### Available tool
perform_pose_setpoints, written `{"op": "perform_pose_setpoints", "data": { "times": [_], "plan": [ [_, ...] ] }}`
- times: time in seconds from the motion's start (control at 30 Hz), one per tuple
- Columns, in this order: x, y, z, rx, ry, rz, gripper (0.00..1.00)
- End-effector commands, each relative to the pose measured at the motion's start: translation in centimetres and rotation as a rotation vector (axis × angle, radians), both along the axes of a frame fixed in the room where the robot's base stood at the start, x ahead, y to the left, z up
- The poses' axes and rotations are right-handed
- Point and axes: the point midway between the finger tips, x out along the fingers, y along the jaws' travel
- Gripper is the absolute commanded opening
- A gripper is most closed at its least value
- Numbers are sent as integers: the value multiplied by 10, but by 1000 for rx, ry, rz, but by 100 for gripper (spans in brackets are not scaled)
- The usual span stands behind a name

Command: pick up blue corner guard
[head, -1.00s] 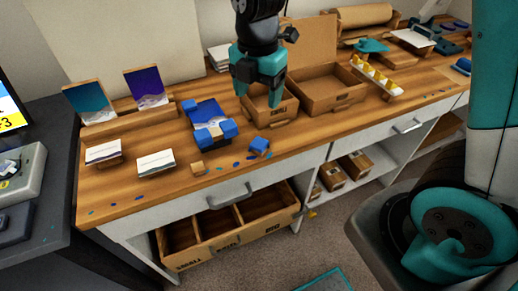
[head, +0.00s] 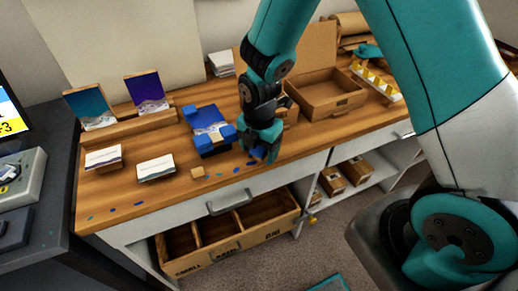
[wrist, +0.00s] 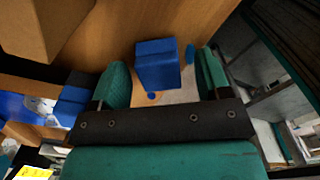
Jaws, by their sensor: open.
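A loose blue corner guard (wrist: 157,65) lies on the wooden bench top near its front edge. In the wrist view it sits between the two teal fingers of my gripper (wrist: 162,82), which are open with a gap on each side of it. In the head view my gripper (head: 262,150) is down over this guard and hides most of it. A blue and white resin panel (head: 209,122) with other blue corner guards (head: 229,133) on its corners lies to the left of my gripper.
A small wooden block (head: 197,172) and blue resin drips lie near the front edge. An open cardboard box (head: 325,95) stands behind to the right. Below, a drawer (head: 235,232) with compartments is open. White card stacks (head: 155,166) lie at left.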

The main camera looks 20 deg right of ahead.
Motion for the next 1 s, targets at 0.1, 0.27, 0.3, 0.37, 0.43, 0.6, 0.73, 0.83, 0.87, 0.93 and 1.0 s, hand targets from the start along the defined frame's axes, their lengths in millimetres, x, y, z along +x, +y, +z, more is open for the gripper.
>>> {"op": "perform_pose_setpoints", "data": {
  "times": [0.1,0.27,0.3,0.37,0.43,0.6,0.73,0.83,0.87,0.93,1.0],
  "plan": [
    [0,0,-4,1,-1,0,70],
    [0,0,-4,0,-2,0,70],
    [0,0,-4,0,-2,0,61],
    [0,0,-4,0,-2,0,47],
    [0,0,-4,0,-2,0,31],
    [0,0,-4,0,-1,0,18],
    [0,0,-4,0,-1,0,18],
    [0,0,-2,1,-1,0,18],
    [0,0,-2,0,-2,1,18],
    [0,1,1,0,-2,1,18],
    [0,1,4,0,-2,1,18]
  ]
}}
